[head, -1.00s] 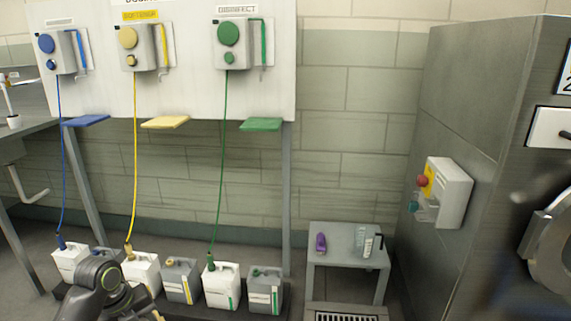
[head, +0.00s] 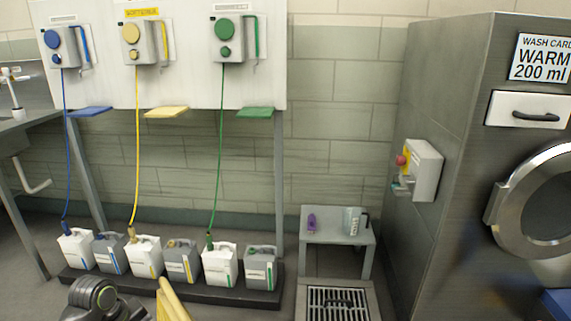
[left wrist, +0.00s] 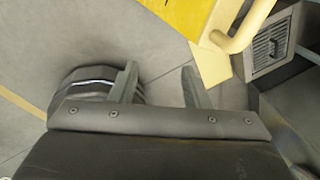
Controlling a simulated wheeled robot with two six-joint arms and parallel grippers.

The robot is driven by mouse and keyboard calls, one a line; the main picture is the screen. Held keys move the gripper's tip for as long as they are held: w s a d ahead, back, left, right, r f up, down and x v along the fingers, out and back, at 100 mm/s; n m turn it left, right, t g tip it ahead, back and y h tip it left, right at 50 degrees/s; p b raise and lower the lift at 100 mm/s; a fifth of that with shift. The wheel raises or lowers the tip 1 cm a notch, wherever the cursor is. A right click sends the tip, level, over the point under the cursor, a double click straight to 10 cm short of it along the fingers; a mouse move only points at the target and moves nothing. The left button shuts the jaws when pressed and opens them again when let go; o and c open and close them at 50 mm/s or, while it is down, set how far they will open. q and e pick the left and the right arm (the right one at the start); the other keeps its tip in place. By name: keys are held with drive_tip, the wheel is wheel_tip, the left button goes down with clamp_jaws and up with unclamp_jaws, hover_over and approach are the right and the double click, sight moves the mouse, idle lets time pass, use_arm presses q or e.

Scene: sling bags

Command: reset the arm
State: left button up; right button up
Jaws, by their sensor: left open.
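My left gripper (left wrist: 158,82) shows in the left wrist view with its two fingers apart and nothing between them. Bare grey floor lies behind the fingers. A rounded dark part of mine shows beside the left finger. In the head view, part of my left arm (head: 95,295) shows at the bottom left, in front of the jugs. Its gripper cannot be made out there. My right gripper is in neither view.
A yellow object (head: 172,302) stands close by the arm; a yellow piece with a handle (left wrist: 195,18) shows near the fingers. Jugs (head: 220,264) line the wall. A small table (head: 338,224), floor grate (head: 338,301) and washer (head: 455,130) are right.

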use_arm(q)
drive_tip(key=s+d+f+n, duration=0.4)
drive_tip(key=s+f+n, duration=0.9)
drive_tip(key=s+f, duration=0.2)
drive_tip(key=s+f+n+y+p, duration=0.1)
drive_tip(key=s+f+n+p, duration=0.2)
drive_tip(key=s+p, duration=0.3)
drive_tip(key=s+f+n+y+p, duration=0.1)
drive_tip(key=s+f+n+p, duration=0.2)
drive_tip(key=s, duration=0.9)
drive_tip(key=s+a+f+n+p, duration=0.1)
drive_tip(key=s+f+n+p, duration=0.3)
drive_tip(key=s+n+p, duration=0.3)
drive_tip(key=s+p, duration=0.2)
drive_tip(key=shift+y+p, duration=0.4)
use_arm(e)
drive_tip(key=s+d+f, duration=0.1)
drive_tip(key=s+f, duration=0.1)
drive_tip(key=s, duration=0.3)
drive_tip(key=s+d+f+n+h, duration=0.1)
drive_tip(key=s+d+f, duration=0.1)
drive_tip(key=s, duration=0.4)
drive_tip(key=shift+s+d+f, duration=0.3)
